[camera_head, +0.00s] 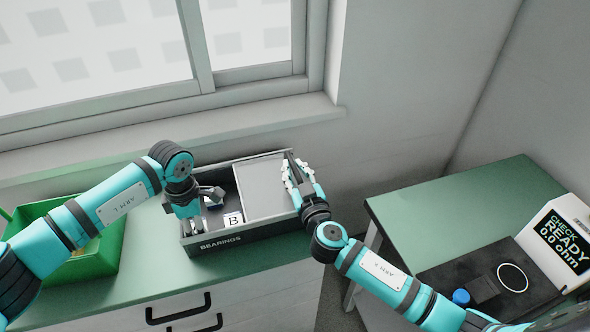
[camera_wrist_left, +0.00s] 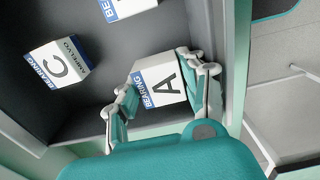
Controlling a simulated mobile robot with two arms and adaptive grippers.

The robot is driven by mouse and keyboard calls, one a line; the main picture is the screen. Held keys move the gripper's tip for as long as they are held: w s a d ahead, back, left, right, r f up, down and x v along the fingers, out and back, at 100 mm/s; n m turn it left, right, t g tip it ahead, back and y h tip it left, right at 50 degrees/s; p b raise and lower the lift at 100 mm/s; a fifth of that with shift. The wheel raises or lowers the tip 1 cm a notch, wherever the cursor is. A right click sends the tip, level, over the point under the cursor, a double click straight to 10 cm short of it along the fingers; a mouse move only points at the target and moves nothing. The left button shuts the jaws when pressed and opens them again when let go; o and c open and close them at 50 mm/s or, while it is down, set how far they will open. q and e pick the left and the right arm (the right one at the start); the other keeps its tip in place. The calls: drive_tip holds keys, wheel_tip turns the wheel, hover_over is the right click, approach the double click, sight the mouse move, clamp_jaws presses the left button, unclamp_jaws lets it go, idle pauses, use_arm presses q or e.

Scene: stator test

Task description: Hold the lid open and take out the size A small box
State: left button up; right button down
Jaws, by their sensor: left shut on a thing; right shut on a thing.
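The bearings box (camera_head: 215,243) is a dark open-topped case at the window-side edge of the green bench. Its grey lid (camera_head: 268,188) shows as a flat panel over the right part of the case. My right gripper (camera_head: 298,176) is shut on the lid at its right edge. My left gripper (camera_head: 206,208) is down inside the left part of the case. In the left wrist view its fingers are shut on the size A small box (camera_wrist_left: 162,76), a white box with a blue BEARING band. In the head view the left gripper largely hides that box.
The B box (camera_head: 233,219) and the C box (camera_wrist_left: 58,66) lie in the case near the A box. A green bin (camera_head: 100,262) stands left on the bench. A second green table (camera_head: 460,205) at right carries a tester (camera_head: 560,240).

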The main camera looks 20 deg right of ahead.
use_arm(q)
drive_tip(key=r, duration=0.1)
drive_tip(key=a+r, duration=0.1)
drive_tip(key=r, duration=0.1)
drive_tip(key=shift+w+a+r, duration=0.1)
drive_tip(key=shift+a+r, duration=0.05)
drive_tip(key=shift+r, duration=0.15)
use_arm(e)
drive_tip(key=shift+d+r, duration=0.15)
use_arm(q)
drive_tip(key=r, duration=0.1)
drive_tip(key=a+r, duration=0.1)
drive_tip(key=r, duration=0.1)
drive_tip(key=a+r, duration=0.1)
drive_tip(key=shift+a+r, duration=0.15)
drive_tip(key=shift+r, duration=0.2)
drive_tip(key=shift+c, duration=0.4)
use_arm(e)
drive_tip(key=shift+a, duration=0.25)
drive_tip(key=shift+d, duration=0.2)
use_arm(q)
drive_tip(key=shift+a+r, duration=0.25)
drive_tip(key=shift+r, duration=0.65)
drive_tip(key=shift+a+r, duration=0.2)
drive_tip(key=shift+r, duration=0.7)
